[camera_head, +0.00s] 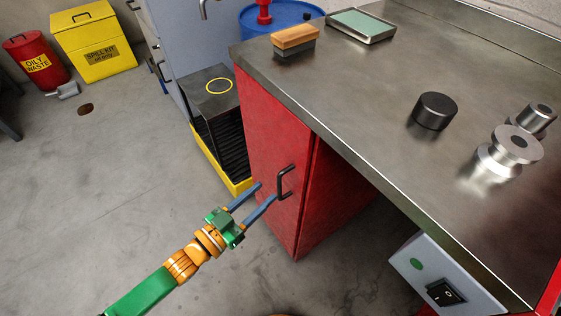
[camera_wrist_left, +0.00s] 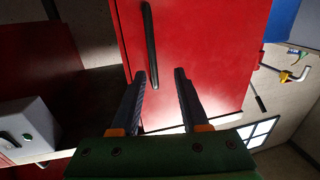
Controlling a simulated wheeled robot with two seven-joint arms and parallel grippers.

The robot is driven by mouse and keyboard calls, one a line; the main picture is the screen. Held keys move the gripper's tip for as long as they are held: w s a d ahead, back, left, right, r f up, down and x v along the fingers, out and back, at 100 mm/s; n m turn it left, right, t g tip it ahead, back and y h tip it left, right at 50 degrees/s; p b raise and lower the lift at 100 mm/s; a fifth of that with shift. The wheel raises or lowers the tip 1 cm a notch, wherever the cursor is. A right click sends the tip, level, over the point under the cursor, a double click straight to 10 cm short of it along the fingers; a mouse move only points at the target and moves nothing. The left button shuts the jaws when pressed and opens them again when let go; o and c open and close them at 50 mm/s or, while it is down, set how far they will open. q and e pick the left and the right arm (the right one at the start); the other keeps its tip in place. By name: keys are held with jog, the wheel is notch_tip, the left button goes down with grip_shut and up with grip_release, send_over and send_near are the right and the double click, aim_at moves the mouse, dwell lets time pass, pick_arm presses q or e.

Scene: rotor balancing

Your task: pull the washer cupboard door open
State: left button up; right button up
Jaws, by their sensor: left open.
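The red washer cupboard door (camera_head: 272,150) is shut under the metal workbench, with a black bar handle (camera_head: 284,182) near its right edge. In the left wrist view the door (camera_wrist_left: 205,45) fills the upper middle, and the handle (camera_wrist_left: 150,40) runs from the top down toward the left finger. My left gripper (camera_head: 267,190) is open, its two blue fingers pointing at the handle from the left. In the left wrist view the gripper (camera_wrist_left: 160,78) has nothing between its fingertips; the handle's lower end is close to the left fingertip. Contact cannot be told. My right gripper is out of view.
The workbench top (camera_head: 350,110) overhangs the cupboard and carries a brush (camera_head: 294,39), a tray (camera_head: 361,25), a black cylinder (camera_head: 433,111) and metal rotor parts (camera_head: 510,150). A switch box (camera_head: 440,275) hangs at the front right. A yellow-based rack (camera_head: 215,160) stands left of the door.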

aim_at(279, 184)
pick_arm(q)
jog(key=w+d, duration=0.2)
jog(key=d, duration=0.2)
jog(key=shift+w+d+r+b, duration=0.15)
jog(key=shift+w+r+b, duration=0.15)
jog(key=shift+w+r, duration=0.1)
jog(key=shift+w+d, duration=0.15)
jog(key=shift+w, duration=0.15)
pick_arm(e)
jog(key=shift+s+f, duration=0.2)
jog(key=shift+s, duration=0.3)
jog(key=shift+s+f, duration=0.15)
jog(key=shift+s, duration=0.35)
pick_arm(q)
grip_shut()
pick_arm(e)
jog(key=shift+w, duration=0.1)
